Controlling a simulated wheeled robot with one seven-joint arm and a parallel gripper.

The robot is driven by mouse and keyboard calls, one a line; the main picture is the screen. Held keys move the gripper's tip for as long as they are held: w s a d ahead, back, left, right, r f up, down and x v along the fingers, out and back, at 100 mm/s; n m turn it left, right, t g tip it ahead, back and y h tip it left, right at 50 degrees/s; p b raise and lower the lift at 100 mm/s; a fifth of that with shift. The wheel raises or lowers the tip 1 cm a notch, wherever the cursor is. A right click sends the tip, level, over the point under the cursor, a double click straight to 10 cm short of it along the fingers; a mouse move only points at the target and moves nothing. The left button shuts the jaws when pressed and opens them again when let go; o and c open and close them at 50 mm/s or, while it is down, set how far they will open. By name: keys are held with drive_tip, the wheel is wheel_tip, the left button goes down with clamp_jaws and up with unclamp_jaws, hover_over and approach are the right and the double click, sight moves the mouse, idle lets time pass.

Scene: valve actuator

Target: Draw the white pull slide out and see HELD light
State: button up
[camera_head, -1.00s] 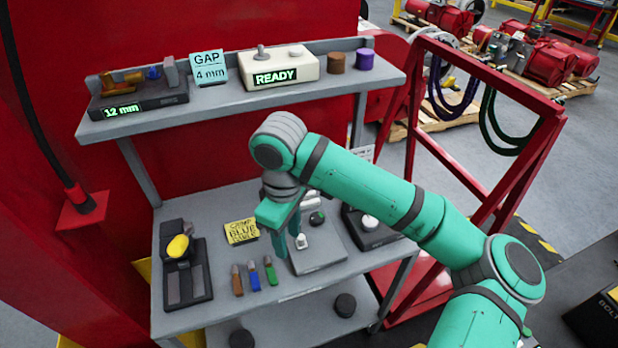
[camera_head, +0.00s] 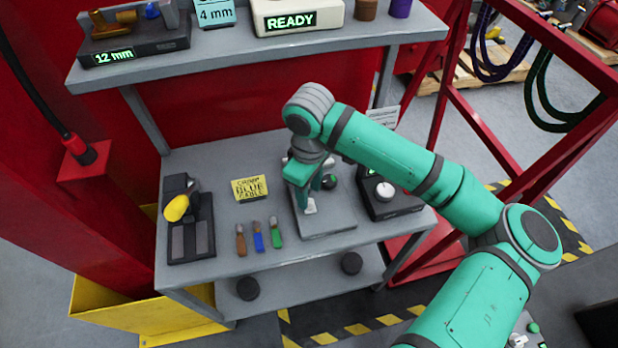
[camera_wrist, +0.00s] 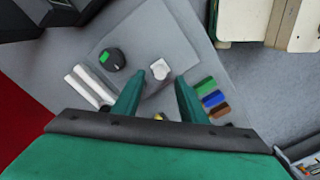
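In the wrist view the white block (camera_wrist: 160,69) shows just beyond and between my fingertips. My gripper (camera_wrist: 159,84) is open, pointing down, its two green fingers apart with nothing visibly held. In the head view my gripper (camera_head: 304,203) is close to the block; I cannot tell whether they touch. No HELD text is legible.
A yellow card (camera_head: 249,188) and brown, blue and green pieces (camera_head: 259,237) lie left of the plate. A black box with a white knob (camera_head: 385,190) stands to its right. The upper shelf (camera_head: 250,49) holds a READY box (camera_head: 298,17). A red frame (camera_head: 480,150) stands at right.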

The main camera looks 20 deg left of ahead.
sight(310, 205)
drive_tip(key=shift+f, duration=1.35)
clamp_jaws()
drive_tip(key=shift+w, duration=0.1)
